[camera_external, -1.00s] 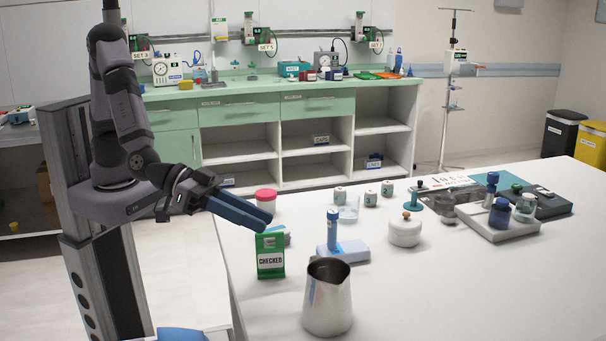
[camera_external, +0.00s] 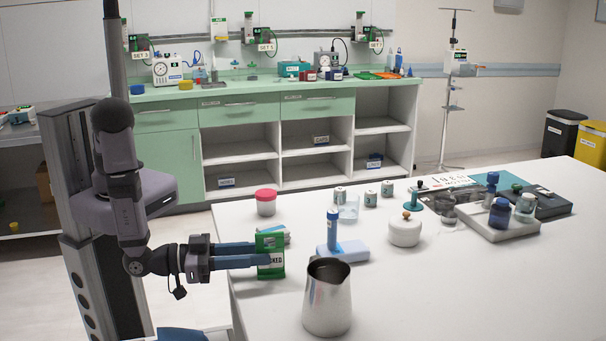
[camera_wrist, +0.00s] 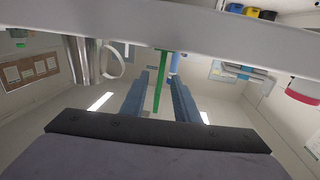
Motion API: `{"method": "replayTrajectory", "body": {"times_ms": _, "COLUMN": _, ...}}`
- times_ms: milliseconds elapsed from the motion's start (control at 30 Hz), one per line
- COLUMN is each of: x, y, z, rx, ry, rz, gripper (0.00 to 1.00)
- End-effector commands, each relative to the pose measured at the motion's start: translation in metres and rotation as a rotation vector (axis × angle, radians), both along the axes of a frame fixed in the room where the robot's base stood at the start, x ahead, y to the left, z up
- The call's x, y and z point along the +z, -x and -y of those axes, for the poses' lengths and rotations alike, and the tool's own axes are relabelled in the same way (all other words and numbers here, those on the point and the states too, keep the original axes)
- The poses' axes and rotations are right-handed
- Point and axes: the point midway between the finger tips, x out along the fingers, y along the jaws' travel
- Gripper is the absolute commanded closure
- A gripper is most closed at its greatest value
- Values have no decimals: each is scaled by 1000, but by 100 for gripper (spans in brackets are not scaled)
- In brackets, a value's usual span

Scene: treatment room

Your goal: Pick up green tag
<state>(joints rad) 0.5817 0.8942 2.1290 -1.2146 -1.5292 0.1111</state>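The green tag (camera_external: 270,241) is a small upright green stand with a white "CHECKED" label, near the table's front left edge. My gripper (camera_external: 262,253) is level and reaches in from the left. One blue finger passes in front of the tag and hides part of its label; the other is behind it. In the wrist view the tag (camera_wrist: 158,85) shows edge-on as a thin green strip between the two fingers. Gaps show on both sides, so the gripper is open around the tag and not closed on it.
A metal pitcher (camera_external: 328,298) stands close in front and right of the tag. A blue-topped device on a pale base (camera_external: 343,251) stands to the right, and a red-lidded jar (camera_external: 266,203) behind. A white lidded pot (camera_external: 405,232) is farther right.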

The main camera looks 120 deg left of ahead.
Motion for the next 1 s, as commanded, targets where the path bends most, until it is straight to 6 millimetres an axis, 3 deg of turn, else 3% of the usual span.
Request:
{"method": "replayTrajectory", "body": {"times_ms": 667, "x": -1, "y": -22, "z": -16, "rx": 1, "ry": -1, "rz": 1, "gripper": 72}}
{"method": "replayTrajectory", "body": {"times_ms": 1000, "x": 0, "y": -54, "z": -38, "rx": 2, "ry": 1, "rz": 1, "gripper": 72}}
